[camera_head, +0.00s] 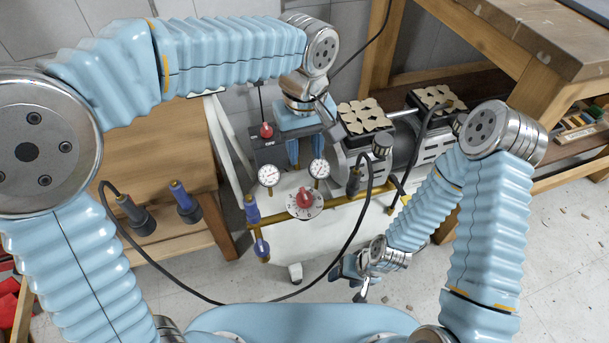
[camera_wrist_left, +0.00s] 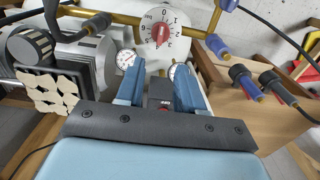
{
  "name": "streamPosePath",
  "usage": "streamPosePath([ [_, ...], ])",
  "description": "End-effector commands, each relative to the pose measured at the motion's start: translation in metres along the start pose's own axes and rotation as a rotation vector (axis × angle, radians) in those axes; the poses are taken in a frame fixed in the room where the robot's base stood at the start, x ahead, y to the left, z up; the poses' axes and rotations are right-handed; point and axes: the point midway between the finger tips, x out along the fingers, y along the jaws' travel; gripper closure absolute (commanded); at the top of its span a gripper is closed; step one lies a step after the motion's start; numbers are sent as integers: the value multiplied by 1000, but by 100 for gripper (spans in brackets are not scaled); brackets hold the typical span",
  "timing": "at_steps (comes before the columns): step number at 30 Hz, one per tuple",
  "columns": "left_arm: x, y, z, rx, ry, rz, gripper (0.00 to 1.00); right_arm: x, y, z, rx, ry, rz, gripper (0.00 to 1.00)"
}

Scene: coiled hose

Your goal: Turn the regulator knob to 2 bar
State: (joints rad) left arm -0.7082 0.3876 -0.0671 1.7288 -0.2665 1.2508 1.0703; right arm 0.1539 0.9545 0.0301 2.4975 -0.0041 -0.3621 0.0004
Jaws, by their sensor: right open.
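The regulator knob (camera_head: 305,197) is red on a round white dial, on the front of the compressor below two white gauges. In the left wrist view the knob (camera_wrist_left: 162,34) faces me, with numbers around it; I cannot read its setting surely. My left gripper (camera_head: 306,158) points down above and behind the dial. The gauges (camera_head: 268,176) (camera_head: 319,169) lie near the fingertips. My right gripper (camera_head: 361,284) is open and empty, low at the right of the compressor.
A brass pipe (camera_head: 345,201) with blue fittings (camera_head: 252,209) runs along the compressor front. A black box with a red button (camera_head: 266,131) stands left of the left gripper. A black hose (camera_head: 345,247) loops in front.

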Motion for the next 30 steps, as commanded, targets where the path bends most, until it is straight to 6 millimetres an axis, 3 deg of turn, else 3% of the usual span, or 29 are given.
streamPosePath([
  [15,108,-1,1,1,-3,-3,63,7,3,0,1,1,1,42],
  [21,127,0,0,0,-1,-1,63,8,4,0,1,1,1,42],
  [30,129,0,0,0,0,0,63,8,4,0,1,1,1,42],
])
